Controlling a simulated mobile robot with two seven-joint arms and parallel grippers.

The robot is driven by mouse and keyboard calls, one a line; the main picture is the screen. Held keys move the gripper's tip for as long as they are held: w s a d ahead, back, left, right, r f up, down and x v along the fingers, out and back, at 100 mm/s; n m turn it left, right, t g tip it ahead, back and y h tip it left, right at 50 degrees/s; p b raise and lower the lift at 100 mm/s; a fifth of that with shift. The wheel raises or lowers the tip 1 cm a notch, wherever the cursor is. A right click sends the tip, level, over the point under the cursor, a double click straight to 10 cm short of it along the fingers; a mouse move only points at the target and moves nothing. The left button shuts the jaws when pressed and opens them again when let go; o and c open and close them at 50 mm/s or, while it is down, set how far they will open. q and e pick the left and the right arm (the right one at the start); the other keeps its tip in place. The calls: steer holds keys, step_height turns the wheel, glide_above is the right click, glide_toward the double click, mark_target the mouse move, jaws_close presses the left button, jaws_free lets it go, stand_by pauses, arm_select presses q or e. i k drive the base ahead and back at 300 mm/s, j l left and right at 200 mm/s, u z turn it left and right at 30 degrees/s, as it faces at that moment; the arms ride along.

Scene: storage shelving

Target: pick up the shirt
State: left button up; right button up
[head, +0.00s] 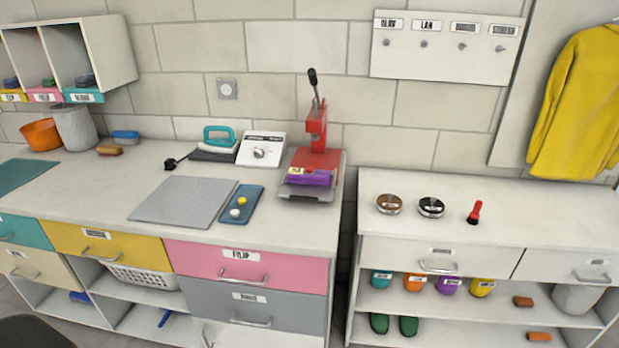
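A yellow garment (580,105), which looks like a shirt, hangs against the wall at the far right of the head view. Its right part is cut off by the picture edge, and its lower edge hangs just behind the right counter. A small purple folded item (308,177) lies on the red press (317,140); I cannot tell whether it is cloth. Neither of my grippers shows in this view.
The left counter (100,190) holds a grey mat (184,201), a blue tray (240,204) and a white device (261,149). The right counter (540,215) holds two round tins and a red-handled item (474,212). A gap separates the counters.

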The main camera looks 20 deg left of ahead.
mark_target(320, 177)
steer(key=i+l+u, duration=0.35)
steer(key=i+l, duration=0.2)
steer(key=i, duration=0.15)
steer(key=i+l+u, duration=0.35)
steer(key=i+l, duration=0.25)
steer(key=l, duration=0.15)
